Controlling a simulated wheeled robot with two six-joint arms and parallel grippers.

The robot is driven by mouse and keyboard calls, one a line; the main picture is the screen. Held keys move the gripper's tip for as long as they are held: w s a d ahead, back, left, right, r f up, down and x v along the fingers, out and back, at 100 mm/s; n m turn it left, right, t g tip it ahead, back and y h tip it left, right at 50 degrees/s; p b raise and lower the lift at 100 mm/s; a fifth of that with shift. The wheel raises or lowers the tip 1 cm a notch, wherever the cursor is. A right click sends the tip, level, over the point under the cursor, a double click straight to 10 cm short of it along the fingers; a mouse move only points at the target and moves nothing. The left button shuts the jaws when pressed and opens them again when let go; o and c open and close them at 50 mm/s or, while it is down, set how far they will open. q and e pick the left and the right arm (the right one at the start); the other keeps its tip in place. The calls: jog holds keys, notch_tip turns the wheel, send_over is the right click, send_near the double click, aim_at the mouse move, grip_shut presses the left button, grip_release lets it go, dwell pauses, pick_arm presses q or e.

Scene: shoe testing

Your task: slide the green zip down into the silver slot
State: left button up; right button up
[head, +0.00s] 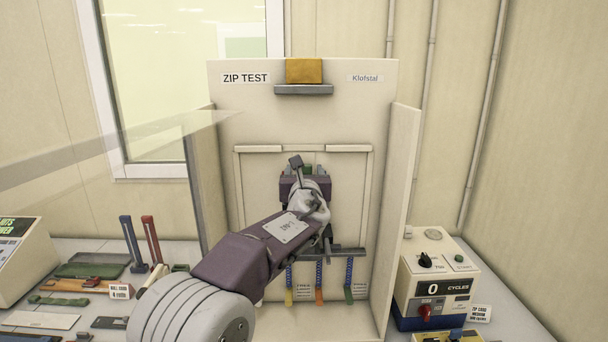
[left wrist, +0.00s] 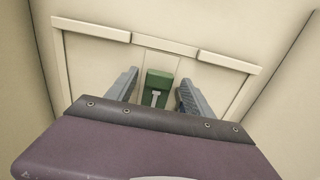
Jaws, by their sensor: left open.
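The green zip (left wrist: 159,78) is a small green block with a pale metal piece on its front. It stands upright against the cream panel, between the two grey fingers of my left gripper (left wrist: 157,93). Gaps show on both sides of it, so the fingers are open around it and appear not to touch it. In the head view the left gripper (head: 305,171) is in front of the panel, with only a bit of green showing behind it. My left wrist hides the area below. I cannot make out the silver slot. My right gripper is in neither view.
The ZIP TEST stand (head: 300,120) has side walls at left and right. A dark bar (head: 345,252) with hanging blue cords crosses its lower part. A cycle counter box (head: 436,275) stands at right; loose straps (head: 95,268) and tools lie at left.

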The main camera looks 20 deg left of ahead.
pick_arm(q)
jog(key=b+v, duration=0.1)
jog(key=v, duration=0.4)
jog(key=shift+s+r, duration=0.1)
jog(key=shift+s, duration=0.2)
